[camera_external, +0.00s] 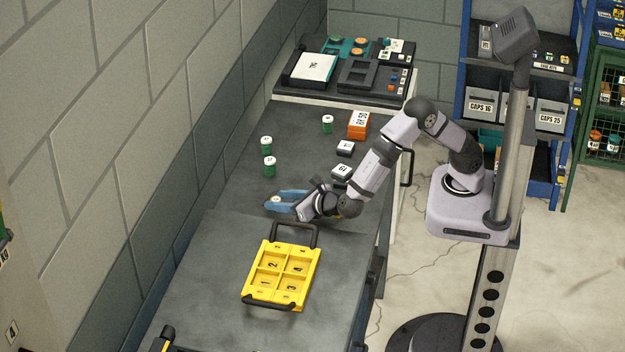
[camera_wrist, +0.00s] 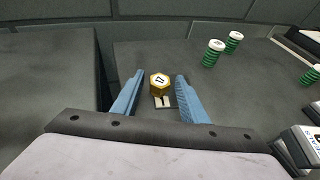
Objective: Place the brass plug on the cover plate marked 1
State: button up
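The brass plug (camera_wrist: 159,83) is a gold hexagonal piece with a white top label reading 17. It lies between the fingertips of my gripper (camera_wrist: 159,90), with a gap on each side. In the external view, my blue fingers (camera_external: 287,202) reach around it low over the table's middle, and only its pale top shows. A small dark piece with pale marks (camera_wrist: 163,102) shows just in front of the plug in the wrist view. The cover plate marked 1 (camera_external: 260,284) is a yellow panel in the left front part of the yellow carrier (camera_external: 299,298), beside plates marked 2, 3 and 4.
Green pieces with white tops (camera_external: 269,167) stand beyond my gripper. Dark blocks with white tops (camera_external: 341,171) and an orange block (camera_external: 358,125) stand to the right. The carrier's raised black handle (camera_external: 293,228) faces my gripper. The table (camera_external: 210,270) left of the carrier is clear.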

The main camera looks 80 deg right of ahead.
jog(key=shift+r, duration=0.1)
jog(key=shift+r, duration=0.15)
jog(key=v, duration=1.2)
jog(key=shift+b, duration=0.35)
jog(key=shift+d, duration=0.1)
